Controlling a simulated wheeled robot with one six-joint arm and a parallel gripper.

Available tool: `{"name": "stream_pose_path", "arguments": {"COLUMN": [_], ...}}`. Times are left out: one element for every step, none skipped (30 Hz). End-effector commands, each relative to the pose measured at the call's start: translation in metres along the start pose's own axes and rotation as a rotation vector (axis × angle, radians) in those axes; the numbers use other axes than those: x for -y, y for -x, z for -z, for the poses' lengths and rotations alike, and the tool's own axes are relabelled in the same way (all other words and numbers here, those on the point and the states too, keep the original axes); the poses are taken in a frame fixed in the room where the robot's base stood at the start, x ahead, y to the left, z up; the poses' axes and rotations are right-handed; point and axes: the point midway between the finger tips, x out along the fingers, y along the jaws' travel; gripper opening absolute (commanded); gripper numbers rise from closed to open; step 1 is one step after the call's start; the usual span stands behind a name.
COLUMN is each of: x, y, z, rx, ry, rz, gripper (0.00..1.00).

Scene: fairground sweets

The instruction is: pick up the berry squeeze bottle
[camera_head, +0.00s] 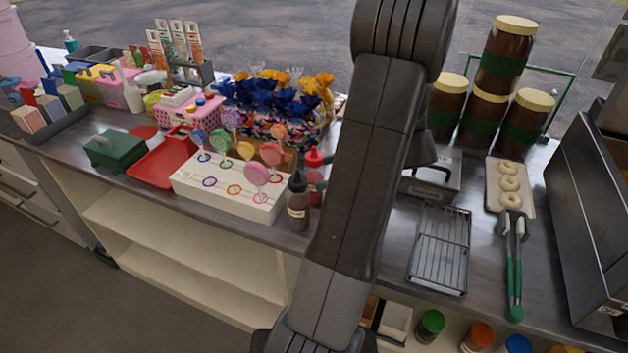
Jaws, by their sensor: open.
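A squeeze bottle with a red cap and a reddish body (316,187), which looks like the berry one, stands upright on the counter. It is just left of my arm and behind a brown squeeze bottle (298,205) with a black cap. The brown bottle partly covers its lower left side. My arm rises through the middle of the picture and covers the counter to the right of the bottles. My gripper does not show clearly; its fingers are hidden behind the arm, so I cannot tell how far they are from the bottle.
A white lollipop stand (225,194) is close to the bottles on the left. Blue and yellow wrapped sweets (270,95) stand behind. Right of my arm are a wire rack (440,250), a doughnut tray (511,172), green-handled tongs (516,265) and stacked brown jars (490,105).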

Motion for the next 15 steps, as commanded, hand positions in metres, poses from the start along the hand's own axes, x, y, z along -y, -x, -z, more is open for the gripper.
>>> {"name": "stream_pose_path", "arguments": {"x": [0.000,0.000,0.001,0.001,0.002,0.003,0.004,0.005,0.007,0.007,0.007,0.007,0.007,0.007,0.007], "y": [-0.003,-0.004,-0.007,-0.009,-0.013,-0.019,-0.023,-0.028,-0.034,-0.038,-0.042,-0.047,-0.050,-0.052,-0.054], "z": [0.000,0.000,-0.001,-0.002,-0.003,-0.005,-0.007,-0.008,-0.010,-0.010,-0.009,-0.009,-0.009,-0.009,-0.008], "rx": [-0.001,-0.001,-0.001,0.000,0.000,0.000,0.000,-0.001,0.000,0.000,0.000,0.000,0.000,-0.001,-0.001], "ry": [0.000,0.001,0.001,0.001,0.001,0.001,0.001,0.001,0.001,0.000,-0.001,0.000,0.000,0.000,0.000], "rz": [-0.001,0.000,0.000,-0.001,-0.002,-0.003,-0.002,-0.003,-0.004,-0.003,-0.002,-0.003,-0.003,-0.001,0.000], "gripper": [0.73,0.73,0.73,0.73,0.73,0.73,0.73,0.73,0.73,0.73,0.73,0.73,0.73,0.73,0.73]}}
